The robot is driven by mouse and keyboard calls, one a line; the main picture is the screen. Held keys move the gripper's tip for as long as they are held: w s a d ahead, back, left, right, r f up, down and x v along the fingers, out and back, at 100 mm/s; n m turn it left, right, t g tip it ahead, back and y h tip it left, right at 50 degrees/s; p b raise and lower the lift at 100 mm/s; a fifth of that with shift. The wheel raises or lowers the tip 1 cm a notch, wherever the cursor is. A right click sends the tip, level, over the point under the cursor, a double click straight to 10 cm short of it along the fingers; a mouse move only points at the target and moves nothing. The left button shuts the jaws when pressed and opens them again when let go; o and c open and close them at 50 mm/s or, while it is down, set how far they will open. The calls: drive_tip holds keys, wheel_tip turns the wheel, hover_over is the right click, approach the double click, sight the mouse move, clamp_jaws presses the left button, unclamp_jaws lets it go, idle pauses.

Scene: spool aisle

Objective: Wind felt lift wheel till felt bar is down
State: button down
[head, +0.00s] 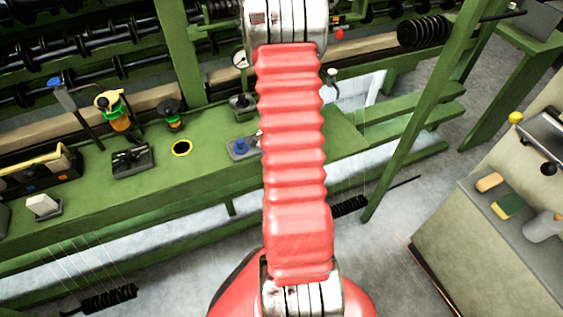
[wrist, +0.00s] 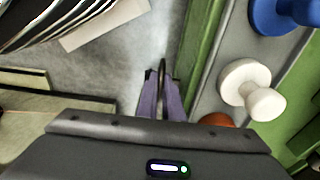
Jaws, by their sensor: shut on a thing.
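In the wrist view my gripper (wrist: 161,92) shows at the middle, its two purple-grey fingers closed on a thin dark rim seen almost edge-on (wrist: 162,72). I take this rim as the felt lift wheel; the rest of it is hidden or too thin to make out. In the head view my red arm reaches up the middle, and my gripper and the wheel do not show. A long beige bar (head: 375,47) runs along the back of the green bench and may be the felt bar. I cannot tell whether it is up or down.
In the wrist view a white knob (wrist: 243,82) and a blue knob (wrist: 284,14) are right of my fingers. In the head view the green bench (head: 205,185) holds several fittings. A green post (head: 425,110) and a grey cabinet (head: 480,250) stand at right, with bare floor between.

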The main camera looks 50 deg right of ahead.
drive_tip(key=shift+w+d+r+h, duration=0.1)
drive_tip(key=shift+w+h, duration=0.2)
drive_tip(key=shift+h, duration=0.1)
drive_tip(key=shift+w+a+f+g+h, duration=0.1)
drive_tip(key=shift+w+a+g+h, duration=0.1)
drive_tip(key=shift+g+h, duration=0.45)
drive_tip(key=shift+w+a+f+g+h, duration=0.1)
drive_tip(key=shift+a+g+h, duration=0.2)
drive_tip(key=shift+h, duration=0.6)
drive_tip(key=shift+w+a+f+g+h, duration=0.1)
drive_tip(key=shift+w+g+h, duration=0.05)
drive_tip(key=shift+g+h, duration=0.5)
drive_tip(key=shift+h, duration=0.4)
drive_tip(key=c, duration=2.2)
unclamp_jaws()
drive_tip(key=shift+s, duration=0.1)
drive_tip(key=v, duration=1.3)
drive_tip(key=shift+w+a+r, duration=0.2)
drive_tip(key=shift+w+a, duration=0.05)
drive_tip(key=shift+r, duration=0.1)
